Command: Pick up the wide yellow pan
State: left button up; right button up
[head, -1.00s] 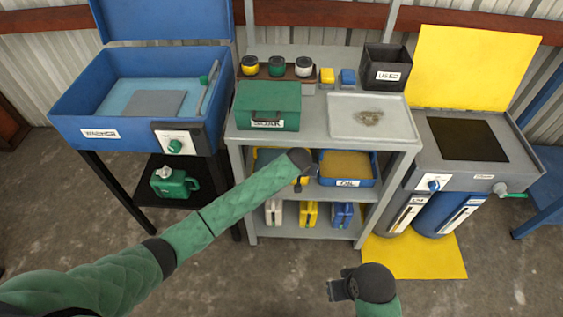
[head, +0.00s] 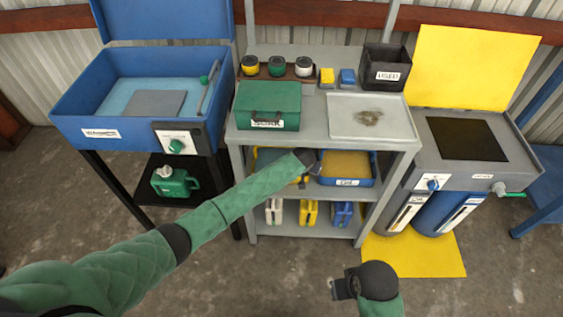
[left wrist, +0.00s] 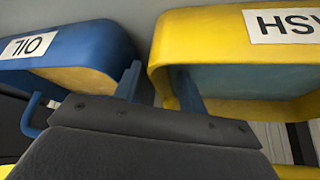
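The wide yellow pan (head: 257,160) sits on the rack's middle shelf, left of the blue OIL pan (head: 348,182). My left forearm and wrist hide much of it in the head view. In the left wrist view the yellow pan (left wrist: 170,45) fills the upper right, its label upside down, with bluish contents. My left gripper (head: 313,168) is at the gap between the pans. In the left wrist view its fingers (left wrist: 159,86) are apart, one between the pans and one over the yellow pan's inside, with the rim between them. My right gripper (head: 342,288) hangs low in front, away from the rack.
The shelf above carries a green box (head: 268,106), a grey tray (head: 345,128) and a black bin (head: 386,68). Several small jugs (head: 309,212) stand on the bottom shelf. A blue wash basin (head: 70,110) is left, a grey unit (head: 470,170) right. Floor in front is clear.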

pick_arm(q)
grip_shut()
jog(key=shift+r, duration=0.1)
dwell(1.2)
